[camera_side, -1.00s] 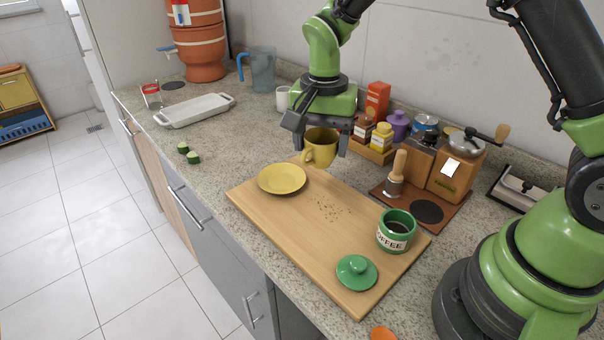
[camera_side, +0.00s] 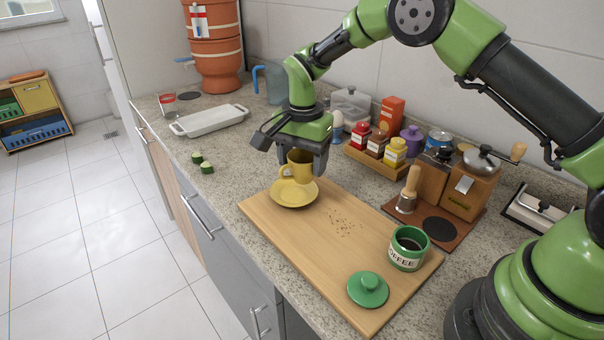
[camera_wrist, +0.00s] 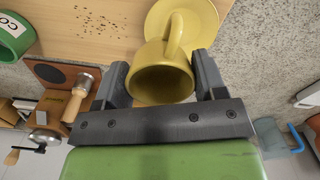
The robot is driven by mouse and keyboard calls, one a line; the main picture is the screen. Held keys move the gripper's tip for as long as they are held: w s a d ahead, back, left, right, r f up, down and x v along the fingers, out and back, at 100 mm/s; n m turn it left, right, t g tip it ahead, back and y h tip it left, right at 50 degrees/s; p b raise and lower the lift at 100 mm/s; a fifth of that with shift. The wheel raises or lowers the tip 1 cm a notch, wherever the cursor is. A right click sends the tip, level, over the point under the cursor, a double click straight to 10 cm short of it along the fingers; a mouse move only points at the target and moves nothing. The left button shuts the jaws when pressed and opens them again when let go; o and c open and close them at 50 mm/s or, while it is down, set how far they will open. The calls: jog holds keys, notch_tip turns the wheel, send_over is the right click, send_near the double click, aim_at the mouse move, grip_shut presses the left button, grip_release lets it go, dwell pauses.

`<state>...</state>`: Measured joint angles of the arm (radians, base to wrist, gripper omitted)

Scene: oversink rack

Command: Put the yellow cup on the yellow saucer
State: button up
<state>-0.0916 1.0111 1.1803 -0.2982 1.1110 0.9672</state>
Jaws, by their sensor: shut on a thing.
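The yellow cup (camera_side: 300,164) is upright in my gripper (camera_side: 296,160), over the back part of the yellow saucer (camera_side: 290,199). The saucer lies on the wooden board. In the wrist view the cup (camera_wrist: 163,84) sits between both fingers of my gripper (camera_wrist: 162,85), with its handle pointing toward the saucer's middle. The saucer (camera_wrist: 205,22) shows behind and beside it. The cup hides part of the saucer, and I cannot tell whether its base touches the saucer or hangs just above it.
The wooden board (camera_side: 320,245) also bears a green coffee canister (camera_side: 408,248), its green lid (camera_side: 367,290) and brown crumbs (camera_side: 345,223). A tray of small jars (camera_side: 372,163) stands behind. Two green vegetable pieces (camera_side: 206,167) lie to the left. The counter left of the board is mostly clear.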

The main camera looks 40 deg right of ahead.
aim_at(303, 178)
jog(key=shift+f, duration=1.6)
jog(key=shift+f, duration=0.15)
jog(key=shift+f, duration=0.45)
jog(key=o, duration=1)
jog(key=shift+c, duration=0.2)
jog(key=shift+r, duration=0.1)
notch_tip(303, 178, up, 13)
jog(key=shift+r, duration=0.15)
